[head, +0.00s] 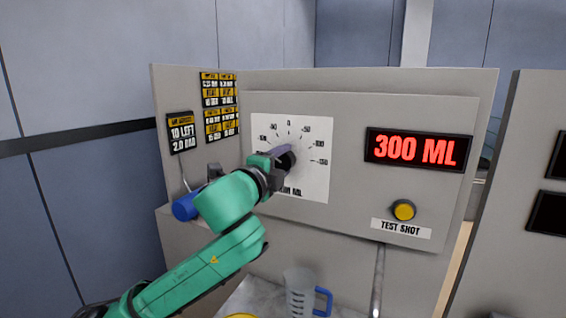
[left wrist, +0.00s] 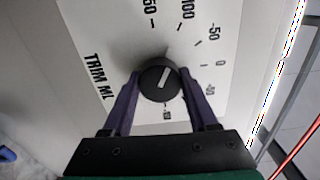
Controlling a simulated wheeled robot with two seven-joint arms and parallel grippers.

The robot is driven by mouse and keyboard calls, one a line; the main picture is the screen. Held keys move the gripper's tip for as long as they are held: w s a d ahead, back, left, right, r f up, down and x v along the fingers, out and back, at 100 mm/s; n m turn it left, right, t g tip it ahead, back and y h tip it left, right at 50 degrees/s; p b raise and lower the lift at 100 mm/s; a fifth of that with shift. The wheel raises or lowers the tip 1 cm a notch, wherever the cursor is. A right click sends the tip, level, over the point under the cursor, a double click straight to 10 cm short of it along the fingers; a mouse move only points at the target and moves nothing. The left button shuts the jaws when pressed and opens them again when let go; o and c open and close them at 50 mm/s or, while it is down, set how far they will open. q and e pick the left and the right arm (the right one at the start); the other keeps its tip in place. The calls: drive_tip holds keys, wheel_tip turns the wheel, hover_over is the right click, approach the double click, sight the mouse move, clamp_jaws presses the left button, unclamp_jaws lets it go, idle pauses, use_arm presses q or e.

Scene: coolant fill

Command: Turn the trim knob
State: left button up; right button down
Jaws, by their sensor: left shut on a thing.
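The trim knob (left wrist: 159,80) is round and black with a white pointer line, mounted on a white dial plate (head: 318,165) marked TRIM ML. My left gripper (head: 283,160) is at the knob in the head view, its arm hiding the lower left of the dial. In the left wrist view, the purple fingers of my left gripper (left wrist: 160,88) stand on both sides of the knob and are shut on it. The pointer line slants in that view; the exact mark it points to is hard to tell. My right gripper is not in view.
A red display (head: 417,149) reads 300 ML. A yellow button (head: 403,210) sits above a TEST SHOT label. A clear jug with a blue handle (head: 301,290) stands below the panel. A blue cylinder (head: 185,207) and yellow-black labels (head: 220,105) are at the left.

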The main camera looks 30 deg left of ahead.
use_arm(q)
drive_tip(key=o, duration=1.4)
drive_tip(key=shift+c, duration=0.2)
drive_tip(key=s+b, duration=1.2)
drive_tip(key=s, duration=0.2)
drive_tip(key=shift+s+d, duration=0.3)
drive_tip(key=shift+d, duration=0.1)
